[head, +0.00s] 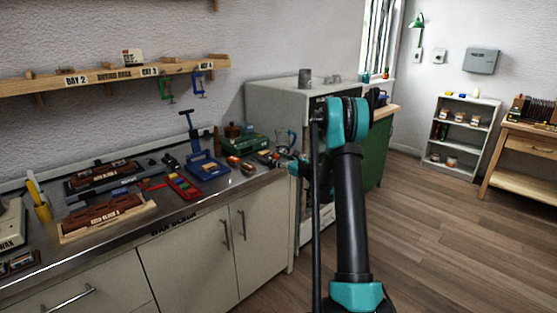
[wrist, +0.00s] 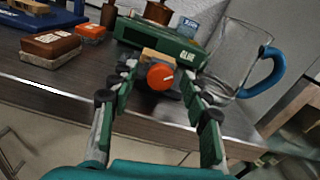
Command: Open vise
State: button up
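What looks like the vise is a small dark grey device with a wooden piece (wrist: 160,57) on top and a round orange-red knob (wrist: 161,77) with a white mark facing my wrist camera. It sits near the front edge of the counter. My gripper (wrist: 158,84) is open, with its green-padded fingers on either side of the knob. I cannot tell whether the fingertips touch it. In the head view my gripper (head: 297,166) is at the right end of the counter, partly hidden by my arm. The vise's jaws are mostly hidden.
A green box marked GLUE (wrist: 160,38) stands close behind the vise. A glass jug (wrist: 235,55) with a blue handle is close on the right. A brown-topped block (wrist: 50,48) and an orange block (wrist: 91,32) lie left. A blue tool (head: 205,165) stands farther left.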

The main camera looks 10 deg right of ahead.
grip_shut()
jog(key=shift+n, duration=0.8)
jog(key=shift+o, duration=0.4)
grip_release()
jog(key=v, duration=1.2)
